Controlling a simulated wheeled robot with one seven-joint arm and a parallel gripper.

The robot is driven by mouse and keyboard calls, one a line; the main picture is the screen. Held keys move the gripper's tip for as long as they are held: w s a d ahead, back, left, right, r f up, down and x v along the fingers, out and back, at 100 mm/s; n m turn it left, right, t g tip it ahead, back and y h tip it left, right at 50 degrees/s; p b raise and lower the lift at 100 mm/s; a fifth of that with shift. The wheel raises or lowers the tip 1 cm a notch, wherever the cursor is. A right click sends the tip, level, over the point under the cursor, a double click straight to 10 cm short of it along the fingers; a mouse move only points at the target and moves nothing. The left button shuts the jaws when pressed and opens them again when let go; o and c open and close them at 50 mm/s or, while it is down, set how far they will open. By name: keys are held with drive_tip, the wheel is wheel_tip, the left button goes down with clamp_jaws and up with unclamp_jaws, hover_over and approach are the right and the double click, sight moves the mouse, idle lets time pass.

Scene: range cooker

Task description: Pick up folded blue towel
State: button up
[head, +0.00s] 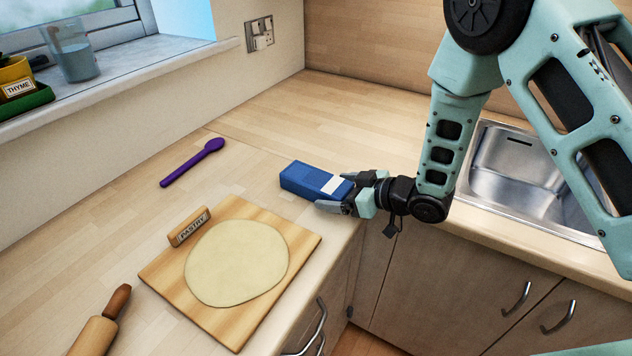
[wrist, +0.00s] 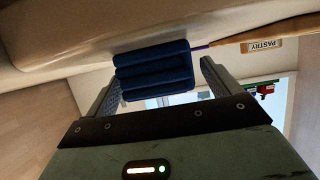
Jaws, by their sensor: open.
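The folded blue towel (head: 306,180) lies on the worktop near its front corner, with a pale band across its right part. My gripper (head: 338,193) is low at the towel's right end, its jaws open and pointing left toward it. In the wrist view, the towel (wrist: 153,72) shows stacked folds and appears between the two spread fingers of my gripper (wrist: 160,72). A gap shows beside the right finger. I cannot tell whether either finger touches the towel.
A pastry board (head: 165,270) with rolled dough (head: 236,262) and a wooden "PASTRY" block (head: 190,227) is left of the towel. A purple spoon (head: 193,162) lies behind. A rolling pin (head: 98,325) is front left. The sink (head: 520,170) is right. The back worktop is clear.

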drive_tip(key=shift+x, duration=1.45)
drive_tip(key=c, duration=1.1)
